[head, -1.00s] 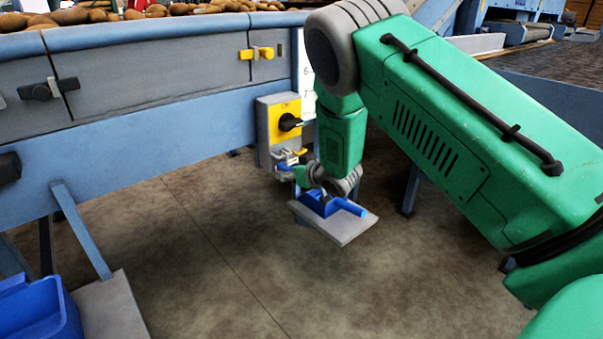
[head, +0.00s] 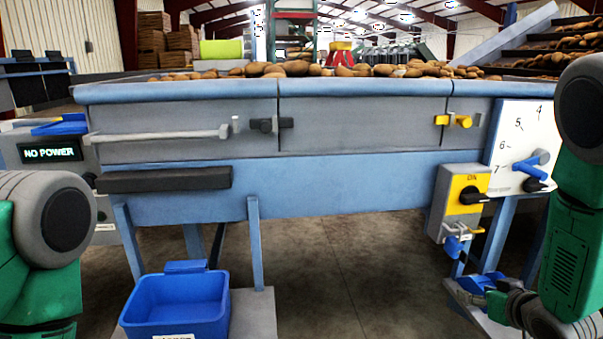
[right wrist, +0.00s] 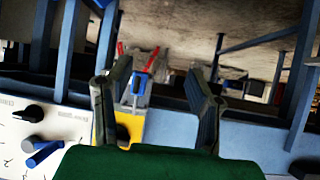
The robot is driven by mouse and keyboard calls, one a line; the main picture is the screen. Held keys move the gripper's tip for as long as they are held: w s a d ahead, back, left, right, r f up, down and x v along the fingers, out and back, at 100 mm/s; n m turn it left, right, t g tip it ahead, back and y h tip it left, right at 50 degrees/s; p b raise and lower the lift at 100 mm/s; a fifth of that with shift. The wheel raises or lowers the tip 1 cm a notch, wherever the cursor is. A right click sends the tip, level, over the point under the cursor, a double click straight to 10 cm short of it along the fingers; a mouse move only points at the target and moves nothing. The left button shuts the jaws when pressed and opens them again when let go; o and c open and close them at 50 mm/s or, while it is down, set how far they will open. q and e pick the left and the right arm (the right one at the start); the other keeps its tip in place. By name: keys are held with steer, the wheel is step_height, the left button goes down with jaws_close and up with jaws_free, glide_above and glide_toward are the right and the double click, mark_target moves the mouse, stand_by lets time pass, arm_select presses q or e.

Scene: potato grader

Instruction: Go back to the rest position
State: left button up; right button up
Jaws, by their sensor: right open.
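The potato grader (head: 350,185) spans the view. Its yellow switch box (head: 467,193) and white dial panel (head: 522,130) are close to my right arm. A blue bin (head: 178,303) stands low at the left. A "NO POWER" display (head: 53,152) is farther left. Floor between is clear.

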steer(key=s+a+f+g, duration=0.3)
steer(key=s+f, duration=0.3)
steer(key=s, duration=0.1)
steer(key=s+a+f+g, duration=0.2)
steer(key=s+a+f, duration=0.2)
steer(key=s+f, duration=0.35)
steer(key=s+a+f+g, duration=0.2)
steer(key=s+a+g, duration=0.1)
steer(key=s, duration=0.7)
steer(key=s+a+f+g, duration=0.3)
steer(key=s, duration=0.7)
arm_select(q)
step_height(320, 180, up, 14)
steer(key=p, duration=1.4)
steer(key=shift+r, duration=0.2)
arm_select(e)
step_height(320, 180, up, 15)
steer(key=shift+w+d, duration=0.15)
steer(key=shift+w, duration=0.05)
steer(key=shift+f, duration=0.1)
arm_select(q)
steer(key=shift+c, duration=0.4)
arm_select(e)
steer(key=shift+w, duration=0.1)
steer(key=shift+c, duration=0.4)
